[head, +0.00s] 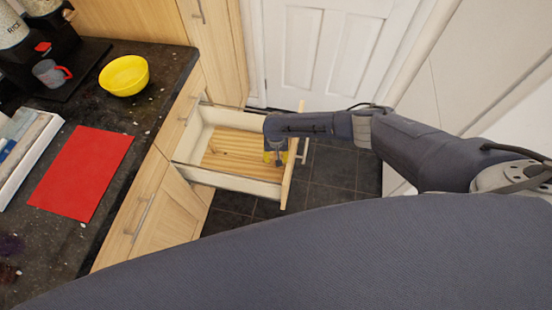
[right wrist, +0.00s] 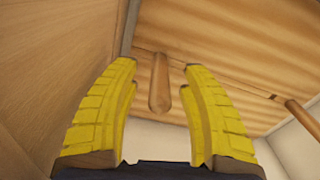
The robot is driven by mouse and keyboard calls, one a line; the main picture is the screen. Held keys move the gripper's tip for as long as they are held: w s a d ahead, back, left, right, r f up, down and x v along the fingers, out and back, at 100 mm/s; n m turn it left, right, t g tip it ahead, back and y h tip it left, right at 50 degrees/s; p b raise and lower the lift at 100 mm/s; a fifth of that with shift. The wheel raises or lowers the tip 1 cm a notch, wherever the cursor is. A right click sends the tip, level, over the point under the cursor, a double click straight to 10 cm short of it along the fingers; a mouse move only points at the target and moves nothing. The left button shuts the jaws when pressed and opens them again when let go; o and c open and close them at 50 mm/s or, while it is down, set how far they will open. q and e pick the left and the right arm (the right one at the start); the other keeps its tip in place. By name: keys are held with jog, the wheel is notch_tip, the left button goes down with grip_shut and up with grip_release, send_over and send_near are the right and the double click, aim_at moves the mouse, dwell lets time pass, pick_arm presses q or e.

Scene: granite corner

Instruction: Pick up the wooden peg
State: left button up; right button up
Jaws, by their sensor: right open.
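The wooden peg (right wrist: 160,84) is a short brown rod in the right wrist view, with its rounded end toward me. It lies in the open drawer (head: 232,181), over the slatted wooden bottom. My right gripper (head: 275,158) is inside the drawer near its front panel. In the right wrist view its yellow fingers (right wrist: 160,82) are open, one on each side of the peg, with gaps on both sides. I cannot make out the peg in the head view, where the arm covers that part. My left gripper is not in view.
Another wooden rod (right wrist: 303,116) shows at the right edge of the right wrist view. The drawer front (head: 290,178) is close to the gripper. A dark counter holds a yellow bowl (head: 124,75), a red mat (head: 82,172) and a grey mug (head: 49,73).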

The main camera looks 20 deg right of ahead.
grip_shut()
dwell(0.3)
jog(key=shift+r, duration=0.2)
dwell(0.4)
notch_tip(320, 180, up, 24)
jog(key=shift+f, duration=0.2)
dwell(1.5)
dwell(0.3)
